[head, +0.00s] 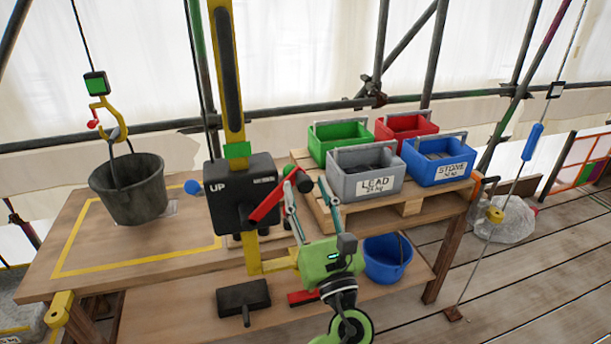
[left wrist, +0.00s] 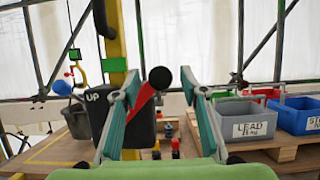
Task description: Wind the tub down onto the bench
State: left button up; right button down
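The dark tub (head: 127,190) hangs upright by its handle from a yellow hook (head: 108,112) over the left part of the bench (head: 105,272); I cannot tell whether its base touches. A black winch box (head: 238,190) marked "UP" sits on a yellow post, with a red crank arm (head: 268,203) ending in a black knob (left wrist: 160,77). My green left gripper (head: 306,189) is in front of the crank, fingers pointing at it. In the left wrist view the left gripper (left wrist: 160,88) is open, the knob between its fingertips with gaps either side. My right gripper is out of view.
A yellow taped outline (head: 68,245) marks the bench top. Grey (head: 362,182), green, red and blue crates stand on a pallet at right. A blue bucket (head: 387,262) is on the lower shelf. Scaffold poles run behind.

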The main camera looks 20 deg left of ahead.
pick_arm(q)
jog(key=shift+x, duration=1)
grip_shut()
jog(key=shift+w+f, duration=0.1)
